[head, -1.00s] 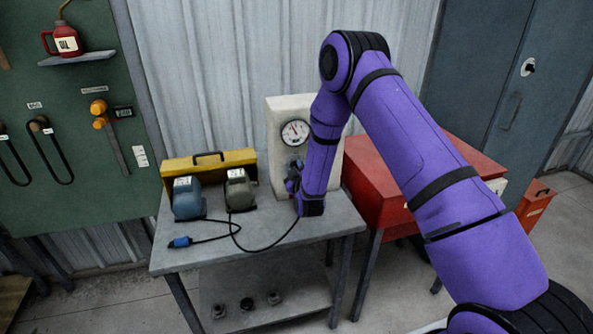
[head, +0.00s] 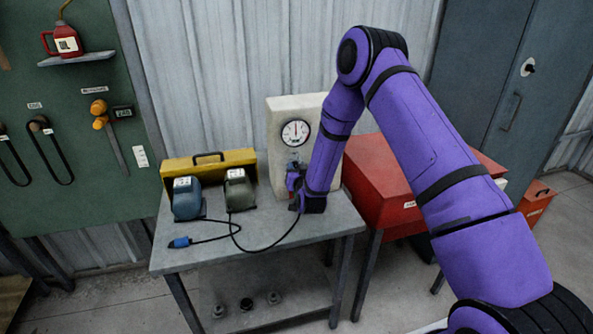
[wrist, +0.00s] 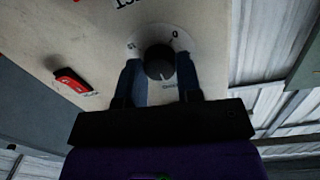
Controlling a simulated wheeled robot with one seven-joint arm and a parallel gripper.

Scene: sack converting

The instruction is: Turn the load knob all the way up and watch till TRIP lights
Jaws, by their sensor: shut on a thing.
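The load knob (wrist: 159,62) is a dark round knob on a pale panel, with a printed scale around it. It sits between the two blue fingers of my gripper (wrist: 160,76), which is shut on it. In the head view my gripper (head: 294,180) is at the front of the cream test panel (head: 283,116) and hides most of the knob. A round white gauge (head: 295,133) above it has its needle pointing about straight up. A red part (wrist: 72,80) with a small label is on the panel in the wrist view. I cannot make out a lit TRIP lamp.
The panel stands on a grey bench (head: 262,228). A blue motor (head: 187,203), a grey-green motor (head: 239,194) and a yellow toolbox (head: 212,160) are left of it. A black cable (head: 268,248) lies across the bench front. A red cabinet (head: 380,180) stands close on the right.

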